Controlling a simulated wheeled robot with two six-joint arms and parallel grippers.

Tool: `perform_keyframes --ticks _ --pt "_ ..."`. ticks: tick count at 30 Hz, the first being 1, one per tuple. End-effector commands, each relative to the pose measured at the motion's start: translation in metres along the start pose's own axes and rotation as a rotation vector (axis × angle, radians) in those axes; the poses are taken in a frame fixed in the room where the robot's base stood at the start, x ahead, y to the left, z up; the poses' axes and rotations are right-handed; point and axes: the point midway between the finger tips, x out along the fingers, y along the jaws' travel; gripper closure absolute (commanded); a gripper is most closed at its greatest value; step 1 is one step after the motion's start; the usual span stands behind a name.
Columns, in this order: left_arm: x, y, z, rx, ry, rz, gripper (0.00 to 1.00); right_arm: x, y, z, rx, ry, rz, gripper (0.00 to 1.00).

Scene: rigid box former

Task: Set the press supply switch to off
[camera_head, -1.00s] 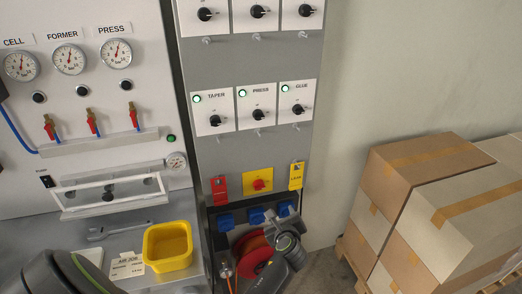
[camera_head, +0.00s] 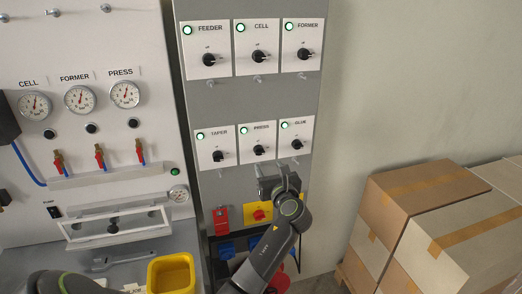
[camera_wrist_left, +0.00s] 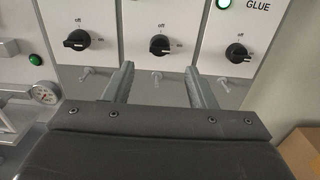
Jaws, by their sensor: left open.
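The press supply switch (camera_head: 258,150) is a black knob on a white plate marked PRESS, in the middle of the panel's lower row. Its lamp (camera_head: 243,130) is lit green. In the left wrist view, the press knob (camera_wrist_left: 160,46) has its handle lying roughly sideways, with the "off" mark above it. My left gripper (camera_head: 279,184) is just below the lower row. Its two fingers (camera_wrist_left: 160,70) are open and empty, pointing at the panel on either side below the press knob. Contact with the knob is not visible. My right gripper is not in view.
The taper (camera_head: 218,156) and glue (camera_head: 297,144) switches flank the press switch closely, and small metal pins stick out under the plates. A yellow plate with a red knob (camera_head: 259,215) sits below. Cardboard boxes (camera_head: 420,205) stand at the right. A yellow bin (camera_head: 171,273) is at the lower left.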

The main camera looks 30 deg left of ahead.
Motion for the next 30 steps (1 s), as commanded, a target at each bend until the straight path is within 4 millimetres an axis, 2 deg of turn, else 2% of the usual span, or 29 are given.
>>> perform_keyframes --ticks 1,6,15,21,30 --pt "0.011 0.001 0.004 0.003 -0.003 0.003 0.49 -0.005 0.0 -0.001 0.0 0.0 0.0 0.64" --pt "0.041 0.001 0.003 0.003 -0.002 0.002 0.49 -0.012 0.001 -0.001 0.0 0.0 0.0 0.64" --pt "0.081 0.0 0.001 0.002 -0.001 0.0 0.49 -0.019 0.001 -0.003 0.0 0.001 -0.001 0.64" --pt "0.092 0.0 0.001 -0.001 0.0 0.0 0.49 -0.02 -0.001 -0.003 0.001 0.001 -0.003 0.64" --pt "0.093 0.0 0.0 -0.002 0.0 0.0 0.49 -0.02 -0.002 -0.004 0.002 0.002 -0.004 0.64"
